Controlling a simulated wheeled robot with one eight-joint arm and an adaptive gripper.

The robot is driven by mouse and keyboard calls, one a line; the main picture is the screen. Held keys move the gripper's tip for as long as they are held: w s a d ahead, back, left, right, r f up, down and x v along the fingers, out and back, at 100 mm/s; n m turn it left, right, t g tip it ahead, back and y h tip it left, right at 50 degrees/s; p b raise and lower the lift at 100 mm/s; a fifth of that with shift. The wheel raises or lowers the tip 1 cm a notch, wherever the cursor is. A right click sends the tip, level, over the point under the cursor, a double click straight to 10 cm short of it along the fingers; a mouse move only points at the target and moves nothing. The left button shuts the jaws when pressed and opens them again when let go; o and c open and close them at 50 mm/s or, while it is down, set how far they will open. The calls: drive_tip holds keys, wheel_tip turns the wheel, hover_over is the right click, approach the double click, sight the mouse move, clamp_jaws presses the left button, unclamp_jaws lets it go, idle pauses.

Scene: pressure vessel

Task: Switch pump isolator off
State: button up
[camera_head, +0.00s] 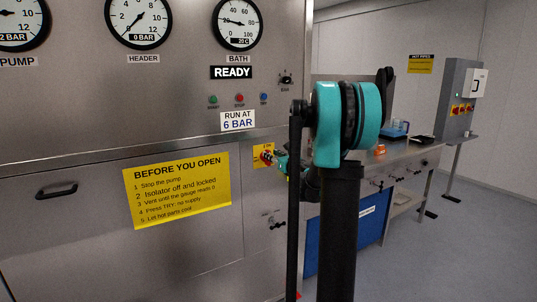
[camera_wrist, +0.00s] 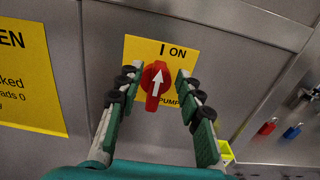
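The pump isolator is a red rotary handle (camera_wrist: 154,86) with a white arrow on a yellow plate (camera_wrist: 176,52) marked "I ON" and "PUMP". The arrow points up toward "I ON", tilted slightly right. My gripper (camera_wrist: 158,84) is open in the wrist view, one finger on each side of the red handle, with a gap visible on each side. In the head view the isolator's yellow plate (camera_head: 259,161) is on the steel panel left of my arm, and my gripper (camera_head: 274,159) is at it, partly hidden by my arm.
A yellow "BEFORE YOU OPEN" sign (camera_head: 177,188) is left of the isolator. A red padlock (camera_wrist: 267,127) and a blue padlock (camera_wrist: 292,131) hang at right. A bench (camera_head: 400,160) stands behind my arm. Grey floor is clear at right.

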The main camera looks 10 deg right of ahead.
sight(269, 152)
drive_tip(key=shift+x, duration=1.7)
clamp_jaws()
